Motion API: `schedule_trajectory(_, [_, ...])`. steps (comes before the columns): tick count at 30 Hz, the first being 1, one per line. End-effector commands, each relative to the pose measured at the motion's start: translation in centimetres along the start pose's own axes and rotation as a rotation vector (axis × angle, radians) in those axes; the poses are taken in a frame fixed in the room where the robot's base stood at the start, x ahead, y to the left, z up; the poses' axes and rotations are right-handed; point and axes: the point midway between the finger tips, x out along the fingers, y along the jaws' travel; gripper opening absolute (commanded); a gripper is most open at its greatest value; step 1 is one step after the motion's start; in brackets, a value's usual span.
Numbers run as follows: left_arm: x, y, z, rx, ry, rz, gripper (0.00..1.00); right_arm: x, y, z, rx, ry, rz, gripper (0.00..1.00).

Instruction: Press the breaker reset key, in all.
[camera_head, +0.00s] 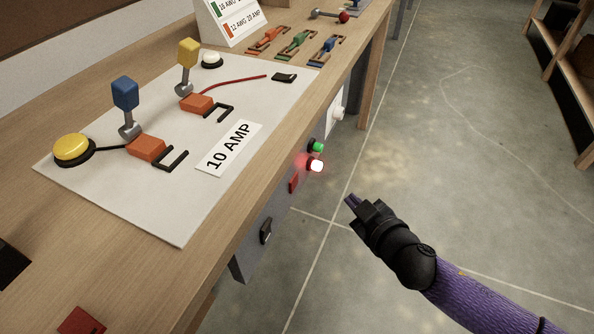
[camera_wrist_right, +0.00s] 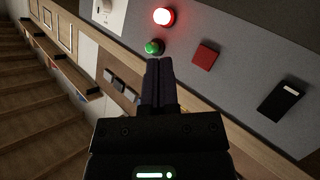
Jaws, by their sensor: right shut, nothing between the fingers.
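A grey panel (camera_head: 250,262) is on the front of the workbench, and it also shows in the right wrist view (camera_wrist_right: 240,75). It carries a red square key (camera_head: 293,183), also in the right wrist view (camera_wrist_right: 206,55), and a black rocker switch (camera_head: 266,231), also there (camera_wrist_right: 281,100). Beside the red key are a glowing red lamp (camera_head: 316,166) and a green round button or lamp (camera_head: 319,147). No label tells which one is the breaker reset key. My right gripper (camera_head: 352,201) is shut and empty, apart from the panel, out in front of it. My left gripper is not in view.
A white board (camera_head: 180,225) on the bench bears a yellow button (camera_head: 73,150), blue (camera_head: 125,93) and yellow (camera_head: 188,52) handled parts, and a "10 AMP" card (camera_head: 229,150). Several coloured clamp-like pieces lie behind. The concrete floor (camera_head: 450,180) beside my right arm is clear.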

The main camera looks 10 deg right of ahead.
Motion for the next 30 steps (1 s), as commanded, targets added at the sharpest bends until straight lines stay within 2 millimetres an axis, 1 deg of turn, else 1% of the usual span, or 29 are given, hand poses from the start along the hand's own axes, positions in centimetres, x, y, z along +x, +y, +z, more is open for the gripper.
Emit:
schedule_trajectory(8, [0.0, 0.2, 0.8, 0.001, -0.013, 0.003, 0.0, 0.0, 0.0, 0.0, 0.001, 0.0, 0.0, 0.0])
schedule_trajectory(11, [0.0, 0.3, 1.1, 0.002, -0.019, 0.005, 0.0, 0.4, -0.3, -0.3, 0.003, 0.001, 0.0, 0.0])
schedule_trajectory(18, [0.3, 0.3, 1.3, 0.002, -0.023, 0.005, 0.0, 2.8, -2.0, -1.9, 0.004, 0.001, -0.001, 0.0])
schedule_trajectory(24, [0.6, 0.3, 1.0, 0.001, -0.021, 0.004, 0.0, 4.7, -3.5, -3.4, 0.003, 0.001, 0.0, 0.0])
schedule_trajectory(30, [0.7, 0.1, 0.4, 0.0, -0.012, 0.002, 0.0, 5.9, -4.3, -4.2, 0.003, -0.002, 0.0, 0.0])
